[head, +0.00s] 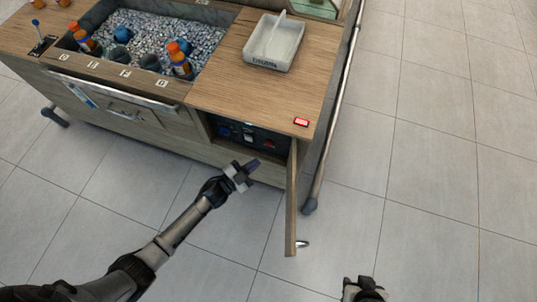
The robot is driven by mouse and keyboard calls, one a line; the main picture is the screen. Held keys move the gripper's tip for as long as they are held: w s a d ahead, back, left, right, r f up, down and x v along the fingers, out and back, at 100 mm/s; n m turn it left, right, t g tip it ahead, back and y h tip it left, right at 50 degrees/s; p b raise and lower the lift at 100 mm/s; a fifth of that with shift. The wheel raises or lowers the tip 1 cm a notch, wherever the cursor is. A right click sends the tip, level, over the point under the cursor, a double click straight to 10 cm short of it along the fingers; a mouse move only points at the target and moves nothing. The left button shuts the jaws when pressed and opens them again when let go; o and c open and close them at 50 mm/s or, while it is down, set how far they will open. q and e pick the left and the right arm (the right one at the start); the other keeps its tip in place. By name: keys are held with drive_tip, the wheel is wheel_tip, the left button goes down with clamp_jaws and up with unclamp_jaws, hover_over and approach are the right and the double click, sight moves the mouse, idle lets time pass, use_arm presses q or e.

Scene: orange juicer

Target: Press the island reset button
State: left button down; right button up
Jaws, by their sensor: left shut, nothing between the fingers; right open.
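The wooden island (225,85) fills the upper left of the head view. Its right-hand cabinet door (291,200) stands open toward me. Inside the dark compartment is a panel (245,135) with small controls, including a red one (268,144) at the right and a blue one at the left. Their labels are too small to read. My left gripper (250,166) is shut and empty, just in front of and below the compartment opening, left of the door. My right gripper (363,284) is open at the bottom edge, far from the island and partly cut off.
A small red display (301,122) lies on the countertop corner above the compartment. A white tray (273,42) sits on the counter. An ice-filled bin (140,35) holds several orange-capped bottles. A metal rail (336,110) runs along the island's right side. Tiled floor at right is clear.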

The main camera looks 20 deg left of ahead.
sight(269, 144)
use_arm(q)
wheel_tip(269, 144, down, 8)
drive_tip(key=m+g+h+b, duration=0.1)
drive_tip(key=m+h+b, duration=0.2)
drive_tip(key=b, duration=0.2)
drive_tip(key=shift+s+d+g+h, duration=0.25)
drive_tip(key=shift+d+g+h, duration=0.05)
drive_tip(key=shift+g, duration=0.1)
use_arm(e)
wheel_tip(269, 144, down, 7)
drive_tip(key=shift+a, duration=0.15)
use_arm(q)
drive_tip(key=shift+r, duration=0.1)
drive_tip(key=w+b, duration=0.4)
drive_tip(key=w, duration=0.4)
drive_tip(key=shift+w, duration=0.4)
use_arm(e)
drive_tip(key=shift+f, duration=2.25)
